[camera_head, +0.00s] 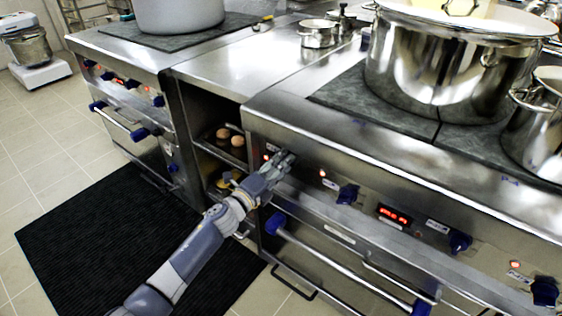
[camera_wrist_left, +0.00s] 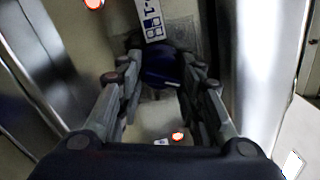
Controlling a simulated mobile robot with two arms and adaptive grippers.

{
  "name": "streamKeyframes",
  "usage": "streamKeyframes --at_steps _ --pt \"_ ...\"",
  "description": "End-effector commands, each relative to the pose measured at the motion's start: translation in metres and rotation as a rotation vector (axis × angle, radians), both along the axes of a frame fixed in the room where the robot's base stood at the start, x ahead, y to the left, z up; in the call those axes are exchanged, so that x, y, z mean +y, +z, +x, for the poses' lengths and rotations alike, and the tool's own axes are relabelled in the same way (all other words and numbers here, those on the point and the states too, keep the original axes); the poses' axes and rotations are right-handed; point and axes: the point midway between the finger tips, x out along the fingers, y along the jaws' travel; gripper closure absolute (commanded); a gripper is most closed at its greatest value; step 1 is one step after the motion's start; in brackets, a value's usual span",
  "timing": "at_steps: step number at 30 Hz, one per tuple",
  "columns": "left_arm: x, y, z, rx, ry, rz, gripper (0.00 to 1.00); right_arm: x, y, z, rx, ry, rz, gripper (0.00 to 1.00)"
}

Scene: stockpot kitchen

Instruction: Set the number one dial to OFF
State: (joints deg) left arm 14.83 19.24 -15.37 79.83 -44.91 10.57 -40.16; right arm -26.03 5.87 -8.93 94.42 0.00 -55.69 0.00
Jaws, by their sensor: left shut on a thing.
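The number one dial (camera_wrist_left: 162,68) is a dark blue knob on the stove's front panel. In the left wrist view it sits between my left gripper's fingers, under a white label (camera_wrist_left: 152,20) marked with a 1. A white mark shows on the knob's lower right. My left gripper (camera_wrist_left: 160,80) is shut on the dial, with one finger on each side. In the head view my left gripper (camera_head: 284,160) reaches the left end of the right-hand stove's panel and hides the dial. My right gripper is not in view.
Other blue dials (camera_head: 347,194) and a red display (camera_head: 395,215) sit further right on the panel. A blue-ended oven handle (camera_head: 330,258) runs below. A large steel pot (camera_head: 450,75) stands on the cooktop. Open shelves (camera_head: 215,150) holding round food items are just left.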

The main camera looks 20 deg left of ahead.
Motion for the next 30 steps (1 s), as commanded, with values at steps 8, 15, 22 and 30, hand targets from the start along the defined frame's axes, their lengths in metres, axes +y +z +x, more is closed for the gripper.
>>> streamKeyframes --at_steps 8,15,22,30 --pt "0.001 0.002 0.0 0.074 0.002 -0.2 0.9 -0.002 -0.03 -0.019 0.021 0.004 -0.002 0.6" --pt "0.0 0.001 0.0 0.112 0.002 -0.306 0.9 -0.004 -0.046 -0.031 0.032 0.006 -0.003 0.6" --pt "0.0 0.0 0.0 0.128 0.002 -0.349 0.9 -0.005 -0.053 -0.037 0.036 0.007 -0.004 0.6" --pt "0.0 0.0 0.0 0.131 0.002 -0.357 0.9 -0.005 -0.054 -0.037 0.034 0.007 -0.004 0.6"
